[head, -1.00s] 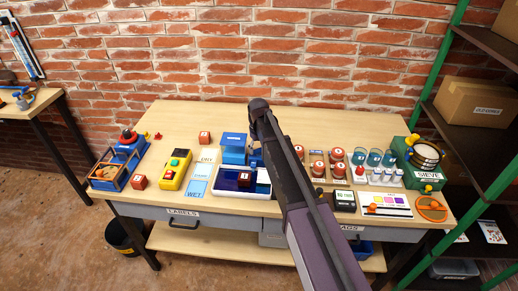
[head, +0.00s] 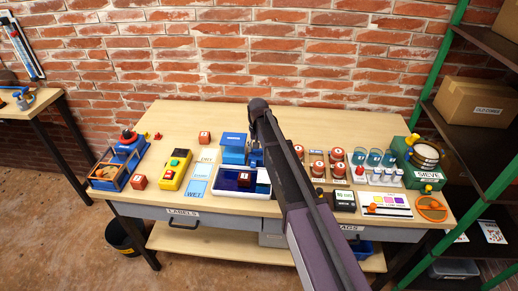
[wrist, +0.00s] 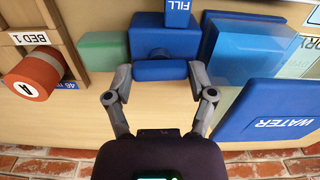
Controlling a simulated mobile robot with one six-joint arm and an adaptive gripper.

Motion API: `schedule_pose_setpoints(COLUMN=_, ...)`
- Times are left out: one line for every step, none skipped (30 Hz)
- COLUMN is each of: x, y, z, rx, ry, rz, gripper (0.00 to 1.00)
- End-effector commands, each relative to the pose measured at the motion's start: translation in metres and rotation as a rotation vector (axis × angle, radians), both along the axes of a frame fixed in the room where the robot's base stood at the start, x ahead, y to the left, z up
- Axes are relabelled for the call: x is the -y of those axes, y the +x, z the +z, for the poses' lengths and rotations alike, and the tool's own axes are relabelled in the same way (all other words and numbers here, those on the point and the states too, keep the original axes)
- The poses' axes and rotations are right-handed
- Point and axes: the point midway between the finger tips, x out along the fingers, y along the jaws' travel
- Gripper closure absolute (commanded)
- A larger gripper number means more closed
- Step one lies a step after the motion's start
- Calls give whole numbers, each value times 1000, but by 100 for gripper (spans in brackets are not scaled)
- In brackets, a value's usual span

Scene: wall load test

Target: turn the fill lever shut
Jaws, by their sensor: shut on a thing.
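The fill lever is a blue bar (wrist: 160,70) in the wrist view, in front of a darker blue block (wrist: 165,42). A blue part marked FILL (wrist: 178,6) is at the top edge. My gripper (wrist: 160,71) is shut on the bar, with one finger at each end of it. In the head view, the blue water station (head: 234,148) stands on the bench, just left of my arm. My arm hides the gripper and most of the lever there.
In the wrist view, a blue panel marked WATER (wrist: 262,118) and a clear blue tank (wrist: 245,55) are to the right. A green block (wrist: 103,48) and a red-capped jar (wrist: 35,75) are to the left. The brick wall (head: 330,60) stands behind the bench (head: 175,120).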

Motion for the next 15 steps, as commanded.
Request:
schedule_pose_setpoints(x=0, y=1, z=0, rx=1, ry=0, rz=-23, gripper=76)
schedule_pose_setpoints(x=0, y=1, z=0, rx=1, ry=0, rz=-37, gripper=76)
schedule_pose_setpoints(x=0, y=1, z=0, rx=1, ry=0, rz=-52, gripper=76)
schedule_pose_setpoints(x=0, y=1, z=0, rx=1, ry=0, rz=-63, gripper=76)
schedule_pose_setpoints(x=0, y=1, z=0, rx=2, ry=0, rz=-72, gripper=76)
schedule_pose_setpoints(x=0, y=1, z=0, rx=2, ry=0, rz=-81, gripper=76)
schedule_pose_setpoints(x=0, y=1, z=0, rx=2, ry=0, rz=-87, gripper=76)
schedule_pose_setpoints(x=0, y=1, z=0, rx=2, ry=0, rz=-92, gripper=76)
schedule_pose_setpoints(x=0, y=1, z=0, rx=2, ry=0, rz=-98, gripper=76)
schedule_pose_setpoints(x=0, y=1, z=0, rx=2, ry=1, rz=-100, gripper=76)
schedule_pose_setpoints(x=0, y=1, z=0, rx=2, ry=1, rz=-102, gripper=76)
schedule_pose_setpoints(x=0, y=1, z=0, rx=2, ry=1, rz=-103, gripper=76)
schedule_pose_setpoints(x=0, y=1, z=0, rx=2, ry=1, rz=-104, gripper=76)
schedule_pose_setpoints(x=0, y=1, z=0, rx=2, ry=1, rz=-104, gripper=76)
schedule_pose_setpoints(x=0, y=1, z=0, rx=2, ry=1, rz=-104, gripper=76)
